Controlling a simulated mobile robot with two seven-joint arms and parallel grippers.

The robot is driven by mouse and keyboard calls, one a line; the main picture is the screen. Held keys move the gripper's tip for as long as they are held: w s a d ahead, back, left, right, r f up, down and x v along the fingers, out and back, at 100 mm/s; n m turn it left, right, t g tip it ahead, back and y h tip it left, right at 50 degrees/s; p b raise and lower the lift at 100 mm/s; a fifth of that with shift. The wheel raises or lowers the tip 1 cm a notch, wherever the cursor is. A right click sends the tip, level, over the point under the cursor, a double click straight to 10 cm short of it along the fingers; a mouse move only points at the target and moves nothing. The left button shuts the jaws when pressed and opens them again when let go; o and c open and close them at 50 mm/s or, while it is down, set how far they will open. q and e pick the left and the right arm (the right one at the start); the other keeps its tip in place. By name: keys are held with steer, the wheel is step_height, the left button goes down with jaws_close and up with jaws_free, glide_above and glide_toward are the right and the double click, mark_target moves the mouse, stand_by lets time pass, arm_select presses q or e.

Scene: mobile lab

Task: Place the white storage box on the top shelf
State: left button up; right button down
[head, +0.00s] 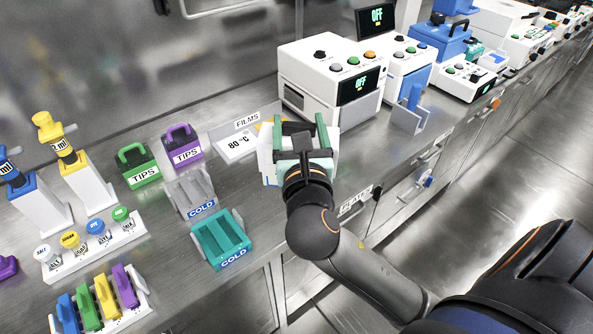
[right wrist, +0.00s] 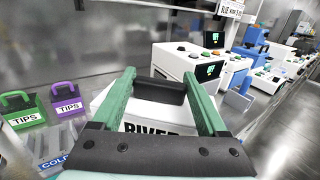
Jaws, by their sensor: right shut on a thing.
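The white storage box (head: 265,165) is at my right gripper, over the bench in front of the white machines. My arm and gripper hide most of it in the head view. In the right wrist view the box (right wrist: 155,116) shows a white face with dark lettering, partly covered. My right gripper (head: 298,125) has green fingers, and in the right wrist view the gripper (right wrist: 160,82) is shut on the box's black handle (right wrist: 160,94). I cannot tell whether the box touches the bench. The top shelf is not clearly in view. My left gripper is not in view.
Purple (head: 182,147) and green (head: 138,166) tip boxes, a films tray (head: 238,148), and grey (head: 190,192) and teal (head: 220,238) cold racks stand left of the box. A white machine (head: 325,85) stands close behind it. Open floor lies at right.

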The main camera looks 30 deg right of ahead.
steer(key=w+d+f+b, duration=0.4)
steer(key=w+d+f, duration=0.3)
steer(key=w+f, duration=0.4)
steer(key=shift+w+d+f, duration=0.15)
steer(key=shift+w+f, duration=0.15)
steer(key=shift+f, duration=0.6)
steer(key=shift+c, duration=1.8)
jaws_free()
steer(key=shift+f+b, duration=0.25)
steer(key=shift+b, duration=0.05)
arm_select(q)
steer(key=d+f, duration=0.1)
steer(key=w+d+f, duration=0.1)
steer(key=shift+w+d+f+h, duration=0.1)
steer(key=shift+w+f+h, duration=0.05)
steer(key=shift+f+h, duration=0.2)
arm_select(e)
steer(key=o, duration=0.4)
steer(key=shift+c, duration=0.2)
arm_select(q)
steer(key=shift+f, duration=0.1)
